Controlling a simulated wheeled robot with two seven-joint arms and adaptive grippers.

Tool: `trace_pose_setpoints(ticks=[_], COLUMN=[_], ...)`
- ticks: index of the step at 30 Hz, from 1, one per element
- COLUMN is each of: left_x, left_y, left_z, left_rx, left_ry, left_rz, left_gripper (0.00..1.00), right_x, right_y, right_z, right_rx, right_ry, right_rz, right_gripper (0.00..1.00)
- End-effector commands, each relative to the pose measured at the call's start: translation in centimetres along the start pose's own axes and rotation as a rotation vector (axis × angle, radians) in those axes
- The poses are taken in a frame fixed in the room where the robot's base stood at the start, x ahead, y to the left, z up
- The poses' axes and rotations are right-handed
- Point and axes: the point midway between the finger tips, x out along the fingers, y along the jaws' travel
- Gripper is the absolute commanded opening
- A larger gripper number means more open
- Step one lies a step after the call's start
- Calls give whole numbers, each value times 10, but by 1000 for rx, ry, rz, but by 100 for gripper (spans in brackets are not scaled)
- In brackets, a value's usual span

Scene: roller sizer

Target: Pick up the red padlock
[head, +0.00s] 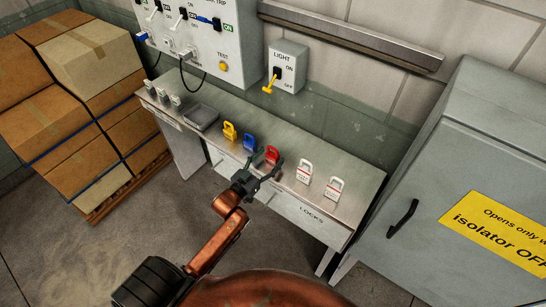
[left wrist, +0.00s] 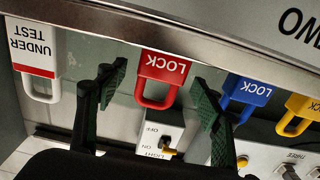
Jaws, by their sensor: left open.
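The red padlock (head: 271,156) stands on the grey bench in a row of padlocks, partly hidden behind my left gripper (head: 265,170) in the head view. My left gripper is open and empty at the bench's front edge, close to the padlock. In the left wrist view, which shows things upside down, the red padlock (left wrist: 163,68) with its LOCK label lies across the gap between the fingers of the left gripper (left wrist: 160,86). Neither finger visibly touches it. My right gripper is out of view.
A blue padlock (head: 250,142) stands close to the left of the red one, with a yellow padlock (head: 230,131) beyond. Two white padlocks (head: 304,171) stand to the right. A grey cabinet (head: 470,150) is at right; boxes (head: 80,90) are stacked at left.

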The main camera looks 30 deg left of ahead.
Motion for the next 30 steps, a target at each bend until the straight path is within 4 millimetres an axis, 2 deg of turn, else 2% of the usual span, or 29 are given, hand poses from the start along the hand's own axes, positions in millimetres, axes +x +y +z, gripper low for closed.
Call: trace_pose_setpoints(ticks=[4, 9, 13, 30], left_x=[19, 23, 23, 23], left_y=[0, 0, 0, 0], left_z=[1, 1, 1, 1], left_rx=[0, 0, 0, 0], left_ry=[-1, -2, -2, -1], left_rz=[0, 0, 0, 0], left_gripper=[61, 61, 61, 22], right_x=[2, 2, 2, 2], right_y=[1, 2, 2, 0], right_z=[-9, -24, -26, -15], right_rx=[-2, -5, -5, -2], right_ry=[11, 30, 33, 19], right_rz=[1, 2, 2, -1], right_gripper=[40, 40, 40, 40])
